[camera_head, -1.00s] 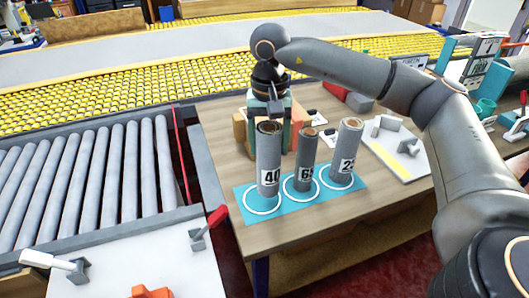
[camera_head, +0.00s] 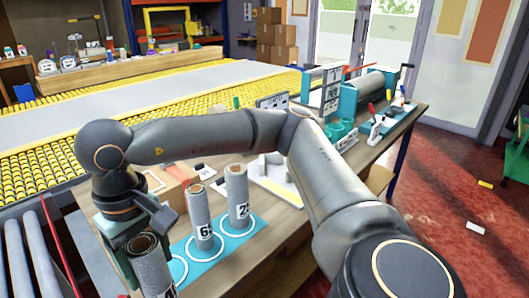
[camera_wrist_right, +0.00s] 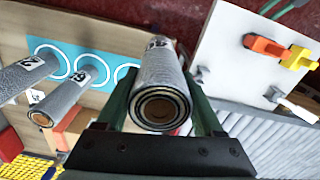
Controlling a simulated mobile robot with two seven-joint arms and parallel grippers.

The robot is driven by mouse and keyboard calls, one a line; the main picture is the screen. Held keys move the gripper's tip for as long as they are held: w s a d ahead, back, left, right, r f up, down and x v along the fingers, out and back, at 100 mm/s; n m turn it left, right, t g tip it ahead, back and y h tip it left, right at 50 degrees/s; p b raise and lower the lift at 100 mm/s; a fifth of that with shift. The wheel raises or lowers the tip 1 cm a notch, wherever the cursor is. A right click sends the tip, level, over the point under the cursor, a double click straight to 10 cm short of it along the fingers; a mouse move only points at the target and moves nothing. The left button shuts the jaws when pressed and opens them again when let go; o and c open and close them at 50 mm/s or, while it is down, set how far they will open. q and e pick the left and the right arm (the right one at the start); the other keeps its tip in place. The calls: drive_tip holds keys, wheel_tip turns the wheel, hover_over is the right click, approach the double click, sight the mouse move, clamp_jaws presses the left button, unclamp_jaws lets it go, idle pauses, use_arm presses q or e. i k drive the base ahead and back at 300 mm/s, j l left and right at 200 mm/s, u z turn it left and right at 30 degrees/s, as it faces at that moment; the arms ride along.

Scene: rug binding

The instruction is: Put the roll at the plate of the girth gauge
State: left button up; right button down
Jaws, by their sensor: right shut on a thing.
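My right gripper (camera_head: 140,240) is shut on a grey roll (camera_head: 153,268), at the lower left of the head view. The roll's label is mostly cut off there. In the right wrist view, the held roll (camera_wrist_right: 160,85) sits between the green fingers (camera_wrist_right: 160,112), its ringed end toward the camera. A white board with grey blocks and a yellow strip (camera_head: 278,184) lies behind my right arm, partly hidden. It may be the girth gauge; a small sign (camera_head: 272,102) stands behind it, its words unreadable. My left gripper is not in view.
Two more labelled grey rolls, (camera_head: 200,215) and (camera_head: 237,195), stand in rings on a blue mat (camera_head: 216,248); the ring nearest the held roll is empty. An orange-brown box (camera_head: 172,185) is behind them. A teal machine (camera_head: 345,98) stands at the table's far right end.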

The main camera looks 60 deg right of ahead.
sight(276, 171)
drive_tip(key=k+l, duration=0.1)
drive_tip(key=l, duration=0.95)
drive_tip(key=k+l, duration=0.15)
drive_tip(key=l, duration=0.9)
drive_tip(key=i+l, duration=0.1)
drive_tip(key=l, duration=0.5)
drive_tip(key=i, duration=0.25)
